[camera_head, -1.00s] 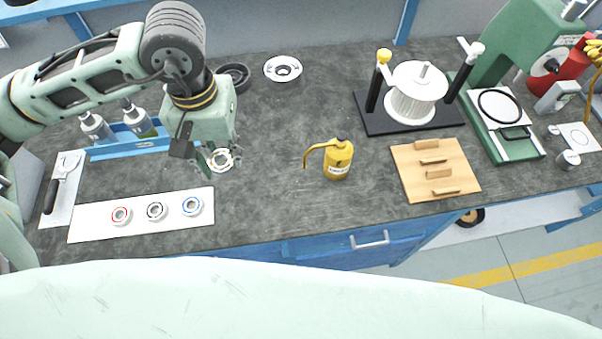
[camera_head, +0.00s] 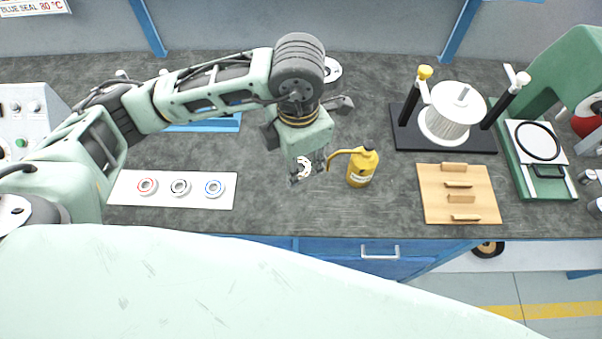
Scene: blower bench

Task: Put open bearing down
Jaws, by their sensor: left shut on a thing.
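My left gripper (camera_head: 307,170) is shut on the open bearing (camera_head: 303,169), a small pale ring. It holds the bearing over the dark bench top, left of the yellow oil can (camera_head: 361,168). Whether the bearing touches the bench I cannot tell. Three other bearings lie in a row on a white strip (camera_head: 118,190) further left: one with a red ring (camera_head: 147,186), one with a black ring (camera_head: 180,187) and one with a blue ring (camera_head: 214,188). My right gripper is not in view.
The oil can stands close to the right of my left gripper, its spout pointing towards it. A wooden board (camera_head: 437,209) with slats and a white spool on a black base (camera_head: 445,140) are further right. Bare bench (camera_head: 265,205) lies between the strip and the gripper.

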